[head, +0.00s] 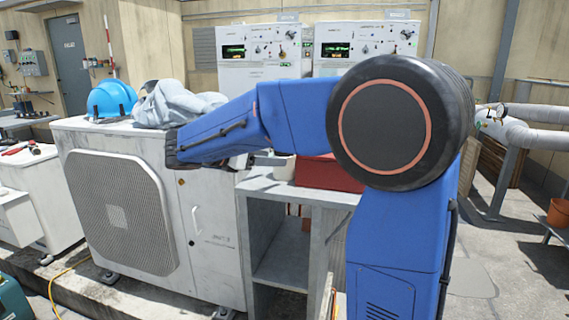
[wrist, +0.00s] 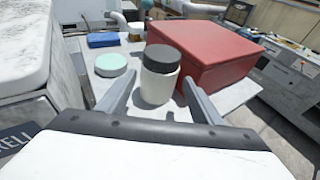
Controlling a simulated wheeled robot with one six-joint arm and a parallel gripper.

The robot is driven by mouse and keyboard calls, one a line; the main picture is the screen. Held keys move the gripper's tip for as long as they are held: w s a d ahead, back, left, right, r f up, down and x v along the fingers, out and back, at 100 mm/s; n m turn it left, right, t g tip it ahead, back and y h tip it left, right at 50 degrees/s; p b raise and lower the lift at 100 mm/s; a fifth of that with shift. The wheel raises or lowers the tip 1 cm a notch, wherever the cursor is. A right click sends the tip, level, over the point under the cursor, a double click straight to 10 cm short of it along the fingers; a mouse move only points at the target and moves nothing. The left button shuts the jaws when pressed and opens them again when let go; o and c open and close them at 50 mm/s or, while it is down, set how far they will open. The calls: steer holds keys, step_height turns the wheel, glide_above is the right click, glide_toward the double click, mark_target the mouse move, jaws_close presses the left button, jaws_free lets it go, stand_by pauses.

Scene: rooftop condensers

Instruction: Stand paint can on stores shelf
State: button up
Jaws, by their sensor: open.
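A white can with a dark lid (wrist: 160,76) stands upright on the grey top of the shelf unit (wrist: 232,97) in the wrist view. I take it to be the paint can; no label shows. My gripper (wrist: 160,92) is open, with one finger on each side of the can and not closed on it. In the head view my gripper (head: 252,160) is low over the left part of the unit, next to a pale can (head: 285,168) partly hidden by my arm. The grey shelf unit (head: 290,192) has open compartments below its top.
A red box (wrist: 205,55) stands close to the right of the can. A mint-topped round tub (wrist: 111,65) and a blue item (wrist: 103,40) stand to the left. A condenser (head: 150,200) with a blue helmet (head: 111,98) and grey cloth (head: 175,103) adjoins the unit.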

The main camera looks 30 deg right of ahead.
mark_target(278, 179)
steer(key=x, duration=0.4)
steer(key=shift+w, duration=0.1)
steer(key=c, duration=1.1)
steer(key=shift+c, duration=0.2)
steer(key=shift+r, duration=0.1)
